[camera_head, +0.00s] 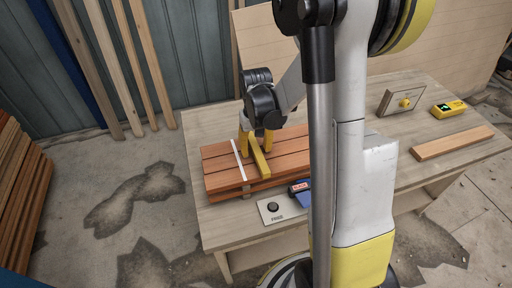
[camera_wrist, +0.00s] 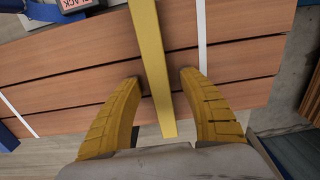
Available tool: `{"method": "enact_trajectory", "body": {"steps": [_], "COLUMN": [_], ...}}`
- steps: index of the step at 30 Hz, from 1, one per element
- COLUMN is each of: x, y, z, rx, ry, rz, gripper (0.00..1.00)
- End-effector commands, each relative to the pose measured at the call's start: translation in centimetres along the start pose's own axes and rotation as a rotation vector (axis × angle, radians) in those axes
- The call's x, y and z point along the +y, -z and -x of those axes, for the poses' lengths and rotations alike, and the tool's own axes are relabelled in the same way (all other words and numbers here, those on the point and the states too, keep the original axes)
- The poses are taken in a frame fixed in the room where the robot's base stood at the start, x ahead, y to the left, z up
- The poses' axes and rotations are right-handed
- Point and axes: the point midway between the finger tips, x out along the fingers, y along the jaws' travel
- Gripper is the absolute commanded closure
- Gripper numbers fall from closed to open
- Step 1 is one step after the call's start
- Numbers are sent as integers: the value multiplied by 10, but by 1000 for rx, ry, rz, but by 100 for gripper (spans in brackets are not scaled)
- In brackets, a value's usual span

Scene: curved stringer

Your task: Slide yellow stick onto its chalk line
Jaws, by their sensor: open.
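The yellow stick (camera_head: 259,164) lies across the reddish-brown boards (camera_head: 220,165) on the workbench, and it also shows in the wrist view (camera_wrist: 152,50). A white chalk line (camera_head: 239,160) runs across the boards to the left of the stick in the head view. In the wrist view a white line (camera_wrist: 201,40) lies to the right of the stick, with bare wood between and a slight difference in angle. My gripper (camera_head: 257,139) is open low over the boards, its yellow fingers (camera_wrist: 160,85) on either side of the stick, with a gap on each side.
A second white line (camera_wrist: 18,112) crosses the boards at the left in the wrist view. A plate with a black knob (camera_head: 272,208) and a blue block with a red label (camera_head: 300,188) sit by the boards' front. A loose plank (camera_head: 452,142) and yellow device (camera_head: 448,109) lie right.

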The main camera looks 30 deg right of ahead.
Motion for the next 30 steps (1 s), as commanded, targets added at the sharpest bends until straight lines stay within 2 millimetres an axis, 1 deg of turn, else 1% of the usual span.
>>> {"method": "enact_trajectory", "body": {"steps": [1,2,3,5,6,14,30], "x": [0,0,0,0,0,-2,-37], "y": [0,0,0,0,0,0,0], "z": [0,0,0,0,0,0,0], "rx": [0,0,0,0,0,0,0], "ry": [0,0,0,0,0,0,1], "rz": [0,0,0,0,0,0,-3], "gripper": [59,68,80,99,100,100,100]}}
